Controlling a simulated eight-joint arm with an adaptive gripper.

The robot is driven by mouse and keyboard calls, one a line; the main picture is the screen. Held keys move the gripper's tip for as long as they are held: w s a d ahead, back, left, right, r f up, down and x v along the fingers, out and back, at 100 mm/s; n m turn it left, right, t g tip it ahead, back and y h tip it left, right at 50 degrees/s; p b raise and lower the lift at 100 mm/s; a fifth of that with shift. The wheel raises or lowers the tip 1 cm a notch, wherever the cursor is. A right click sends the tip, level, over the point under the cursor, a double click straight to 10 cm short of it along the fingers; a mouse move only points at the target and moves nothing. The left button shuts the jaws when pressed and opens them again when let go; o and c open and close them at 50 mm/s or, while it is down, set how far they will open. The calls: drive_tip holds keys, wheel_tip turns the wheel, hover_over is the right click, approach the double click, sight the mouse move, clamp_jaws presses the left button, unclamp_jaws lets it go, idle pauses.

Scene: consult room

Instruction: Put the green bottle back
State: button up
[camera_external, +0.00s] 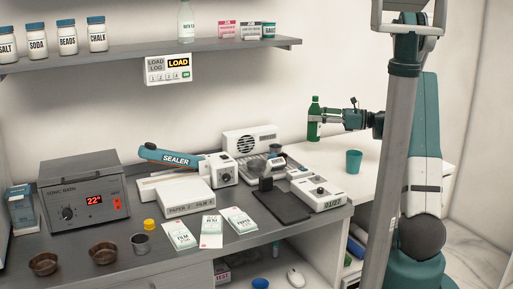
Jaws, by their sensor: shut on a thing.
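The green bottle (314,118) is upright in the air above the white table at the right. My gripper (322,117) reaches in from the right and is shut on the bottle's body. The bottle's neck and cap rise above the fingers. The bottle's base appears clear of the table, though its exact height is hard to tell.
A teal cup (353,161) stands on the white table (325,158). The grey counter holds a sonic bath (85,190), a sealer (172,157), a paper box (187,197) and several packets. The wall shelf (140,56) holds jars, small boxes and a clear bottle (186,22).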

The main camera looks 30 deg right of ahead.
sight(314, 129)
drive_tip(key=shift+f, duration=1.2)
drive_tip(key=shift+f+b, duration=0.65)
drive_tip(key=shift+f, duration=1.2)
drive_tip(key=shift+f, duration=0.15)
drive_tip(key=o, duration=1)
drive_tip(key=shift+r, duration=0.2)
drive_tip(key=p+v, duration=0.2)
drive_tip(key=v, duration=1)
